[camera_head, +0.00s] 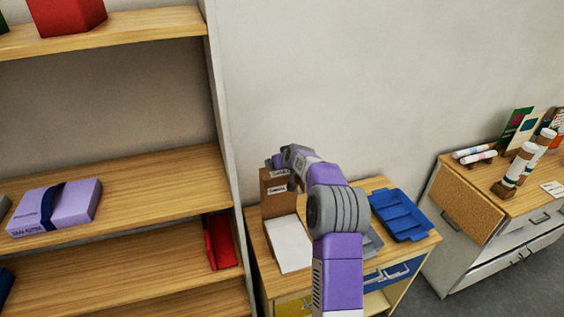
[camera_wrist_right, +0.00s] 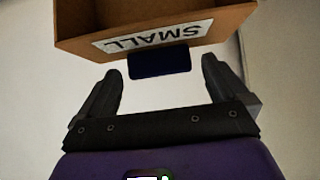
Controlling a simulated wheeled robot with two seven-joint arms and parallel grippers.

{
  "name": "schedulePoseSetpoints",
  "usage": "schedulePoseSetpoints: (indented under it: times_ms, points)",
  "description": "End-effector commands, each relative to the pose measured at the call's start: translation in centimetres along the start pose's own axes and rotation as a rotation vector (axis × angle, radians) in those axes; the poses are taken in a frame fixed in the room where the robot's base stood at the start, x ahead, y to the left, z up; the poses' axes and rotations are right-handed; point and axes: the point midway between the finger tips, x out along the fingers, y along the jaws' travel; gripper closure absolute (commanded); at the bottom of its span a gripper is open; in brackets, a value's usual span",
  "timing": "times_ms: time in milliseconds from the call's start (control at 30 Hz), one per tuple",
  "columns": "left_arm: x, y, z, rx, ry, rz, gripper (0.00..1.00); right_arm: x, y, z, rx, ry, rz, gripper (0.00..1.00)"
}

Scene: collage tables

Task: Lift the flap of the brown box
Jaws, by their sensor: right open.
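The brown box (camera_head: 273,205) stands at the back left of a small wooden table in the head view, partly hidden by my right arm. In the right wrist view the box (camera_wrist_right: 75,45) shows upside down, with a white label (camera_wrist_right: 150,35) reading "SMALL" and a dark blue tab (camera_wrist_right: 160,63) at its edge. My right gripper (camera_head: 277,161) is at the top of the box. It is open in the right wrist view (camera_wrist_right: 160,80), with its fingers on either side of the tab and gaps on both sides. My left gripper is not in view.
A white flat-topped item (camera_head: 289,257) lies in front of the box. A blue compartment tray (camera_head: 402,215) is on the table's right. A wooden shelf unit (camera_head: 130,200) stands close on the left. A cabinet (camera_head: 470,210) with paper rolls stands on the right.

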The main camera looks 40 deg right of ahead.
Motion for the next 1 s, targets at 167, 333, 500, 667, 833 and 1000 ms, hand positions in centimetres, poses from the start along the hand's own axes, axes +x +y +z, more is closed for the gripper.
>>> schedulePoseSetpoints:
  times_ms: [167, 333, 500, 667, 833, 1000]
  points:
    - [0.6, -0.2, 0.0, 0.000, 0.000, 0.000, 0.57, -2.4, 0.0, 0.0, 0.000, 0.004, -0.001, 0.00]
    - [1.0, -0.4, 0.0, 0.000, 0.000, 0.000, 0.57, -5.0, 0.0, 0.0, 0.000, 0.004, -0.001, 0.00]
    - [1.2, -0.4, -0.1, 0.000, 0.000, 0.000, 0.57, -6.6, 0.0, 0.0, -0.001, 0.002, -0.001, 0.00]
    - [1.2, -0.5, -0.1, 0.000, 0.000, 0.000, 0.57, -7.1, 0.0, 0.0, 0.000, 0.002, 0.000, 0.00]
    - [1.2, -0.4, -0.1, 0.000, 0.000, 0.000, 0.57, -7.1, 0.0, 0.0, 0.000, 0.002, 0.000, 0.00]
    - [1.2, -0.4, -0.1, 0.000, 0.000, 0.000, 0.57, -7.0, 0.0, 0.0, 0.000, 0.002, 0.000, 0.00]
